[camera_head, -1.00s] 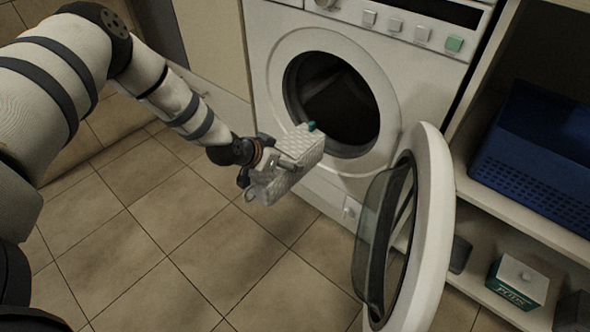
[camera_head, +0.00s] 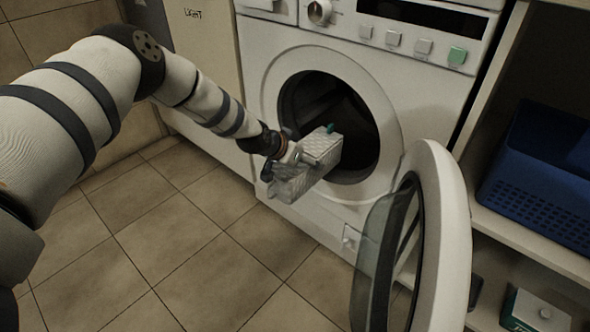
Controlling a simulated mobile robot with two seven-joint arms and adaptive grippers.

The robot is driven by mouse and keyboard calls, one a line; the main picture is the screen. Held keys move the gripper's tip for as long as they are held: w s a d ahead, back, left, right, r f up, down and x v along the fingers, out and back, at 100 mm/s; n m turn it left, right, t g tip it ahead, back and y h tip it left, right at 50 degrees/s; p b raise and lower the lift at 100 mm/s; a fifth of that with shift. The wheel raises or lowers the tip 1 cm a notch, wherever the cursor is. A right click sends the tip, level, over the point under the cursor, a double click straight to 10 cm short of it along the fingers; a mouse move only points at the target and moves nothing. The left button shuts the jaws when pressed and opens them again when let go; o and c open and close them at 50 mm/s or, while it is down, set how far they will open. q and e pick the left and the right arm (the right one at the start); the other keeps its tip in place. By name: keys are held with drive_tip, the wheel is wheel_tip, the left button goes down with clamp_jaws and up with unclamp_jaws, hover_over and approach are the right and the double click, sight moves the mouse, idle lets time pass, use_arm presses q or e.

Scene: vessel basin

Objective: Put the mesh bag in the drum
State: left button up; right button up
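The mesh bag (camera_head: 318,160) is a pale, box-shaped bag with a quilted mesh surface and a small teal tab on top. My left gripper (camera_head: 284,160) is shut on its near left side and holds it off the floor. The bag is in front of the drum opening, and its far end overlaps the lower left of the opening in the head view. I cannot tell whether that end is past the rim. The drum (camera_head: 345,108) is a dark, round hollow in the white washing machine. My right gripper is out of view.
The round glass door (camera_head: 443,240) stands open at the right of the opening. A shelf unit at the far right holds a blue basket (camera_head: 545,180) and a green and white box (camera_head: 535,312). The tiled floor (camera_head: 190,265) in front is clear.

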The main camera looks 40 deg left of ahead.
sight(325, 137)
use_arm(q)
drive_tip(key=w+b, duration=0.2)
drive_tip(key=w, duration=0.1)
drive_tip(key=w+b, duration=0.5)
drive_tip(key=w, duration=0.1)
drive_tip(key=shift+w+d+f+b, duration=0.3)
drive_tip(key=shift+d, duration=0.05)
drive_tip(key=shift+w+r+b, duration=0.3)
drive_tip(key=shift+w, duration=0.1)
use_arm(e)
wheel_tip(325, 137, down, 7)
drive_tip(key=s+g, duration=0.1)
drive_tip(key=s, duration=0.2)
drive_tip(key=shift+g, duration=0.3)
use_arm(q)
drive_tip(key=shift+r, duration=0.15)
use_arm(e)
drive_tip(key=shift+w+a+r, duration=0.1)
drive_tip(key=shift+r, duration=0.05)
